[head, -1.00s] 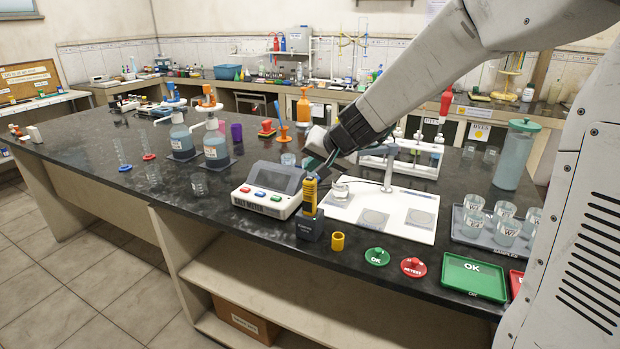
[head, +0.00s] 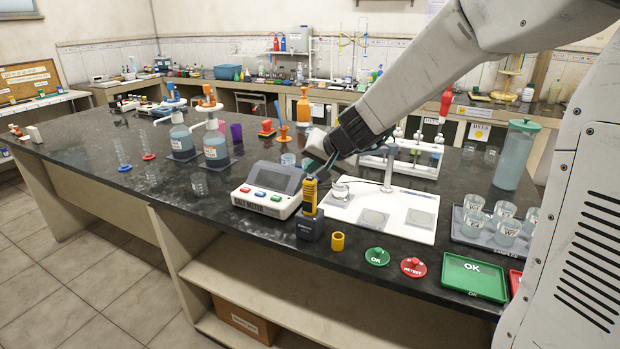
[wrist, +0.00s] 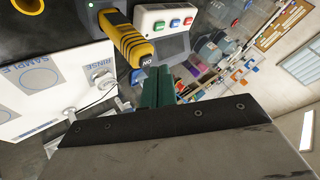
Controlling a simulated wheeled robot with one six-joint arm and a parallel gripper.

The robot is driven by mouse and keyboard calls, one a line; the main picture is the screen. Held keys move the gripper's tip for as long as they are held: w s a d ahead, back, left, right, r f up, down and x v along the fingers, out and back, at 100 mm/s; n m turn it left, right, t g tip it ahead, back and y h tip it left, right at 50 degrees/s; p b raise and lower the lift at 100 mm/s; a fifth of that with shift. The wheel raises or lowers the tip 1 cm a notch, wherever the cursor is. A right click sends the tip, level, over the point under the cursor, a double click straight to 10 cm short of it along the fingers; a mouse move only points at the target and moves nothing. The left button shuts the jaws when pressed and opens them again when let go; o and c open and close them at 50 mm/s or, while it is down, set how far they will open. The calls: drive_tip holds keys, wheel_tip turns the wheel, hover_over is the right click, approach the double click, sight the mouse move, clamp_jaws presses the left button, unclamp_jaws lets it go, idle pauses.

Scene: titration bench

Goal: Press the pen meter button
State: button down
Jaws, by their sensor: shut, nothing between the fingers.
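The yellow and dark pen meter (head: 309,196) stands upright in its dark holder (head: 310,226) near the front edge of the bench. In the wrist view the pen meter (wrist: 128,38) shows its yellow body and a grey end marked "ON" (wrist: 146,61). My gripper (wrist: 157,80) is shut and empty, its green fingertips close beside that marked end. I cannot tell whether they touch it. In the head view my gripper (head: 318,167) is at the top of the pen meter, partly hidden by my wrist.
A white salt meter box (head: 268,190) with coloured buttons stands just left of the pen meter. A white board (head: 400,212) with a beaker (head: 340,189) lies to the right. A small yellow cup (head: 338,241) and green OK and red discs (head: 377,256) are near the front edge.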

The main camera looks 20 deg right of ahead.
sight(312, 181)
drive_tip(key=shift+f, duration=0.75)
idle(0.8)
drive_tip(key=shift+r, duration=0.95)
drive_tip(key=shift+r, duration=0.1)
drive_tip(key=shift+r, duration=2.45)
